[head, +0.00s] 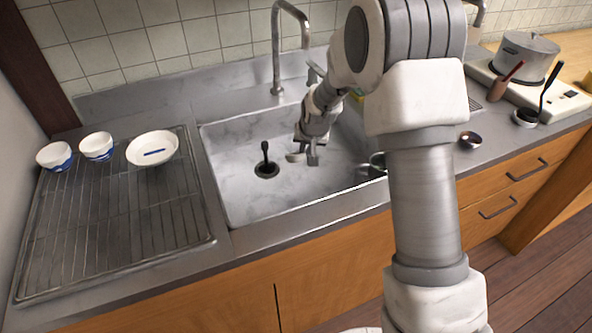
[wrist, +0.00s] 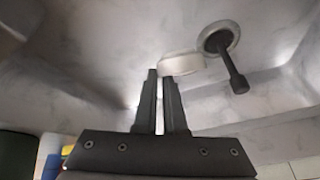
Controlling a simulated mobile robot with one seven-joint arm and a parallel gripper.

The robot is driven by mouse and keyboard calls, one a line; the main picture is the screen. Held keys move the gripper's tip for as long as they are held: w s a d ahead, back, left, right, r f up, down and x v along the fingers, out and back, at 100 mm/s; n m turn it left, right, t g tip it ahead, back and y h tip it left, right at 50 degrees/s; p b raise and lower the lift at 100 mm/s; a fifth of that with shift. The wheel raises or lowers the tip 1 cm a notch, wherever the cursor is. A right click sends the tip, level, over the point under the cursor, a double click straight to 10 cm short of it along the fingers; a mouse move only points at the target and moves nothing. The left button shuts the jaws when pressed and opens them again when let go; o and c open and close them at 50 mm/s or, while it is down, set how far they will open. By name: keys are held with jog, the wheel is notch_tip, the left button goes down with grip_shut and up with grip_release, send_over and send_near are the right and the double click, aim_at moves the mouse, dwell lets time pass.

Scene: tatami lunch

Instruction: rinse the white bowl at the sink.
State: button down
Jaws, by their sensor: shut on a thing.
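My gripper (head: 306,153) is low inside the sink basin, below and right of the tap. In the wrist view its two black fingers (wrist: 163,80) are close together, shut on a small whitish piece at their tips. The steel sink (head: 245,200) has a drain with an upright black handle (head: 266,165) left of the gripper. The tap (head: 276,60) arches over the basin; I see no running water.
A wire rack (head: 120,225) on the left holds two blue-and-white cups (head: 55,156) (head: 97,146) and a white dish with a blue mark (head: 154,147). A lidded pot (head: 524,58) stands on the right. The sink's walls surround my gripper.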

notch_tip(320, 180, up, 12)
jog(key=p, duration=0.7)
jog(key=shift+r, duration=0.15)
dwell(0.8)
dwell(2.0)
notch_tip(320, 180, up, 4)
jog(key=shift+p, duration=1.25)
jog(key=s+d+f+n+p, duration=0.1)
jog(key=s+d+f, duration=0.1)
jog(key=s+d, duration=0.8)
jog(key=shift+s+d+n+y, duration=0.3)
jog(key=shift+s+d+y, duration=0.1)
jog(key=shift+s, duration=0.7)
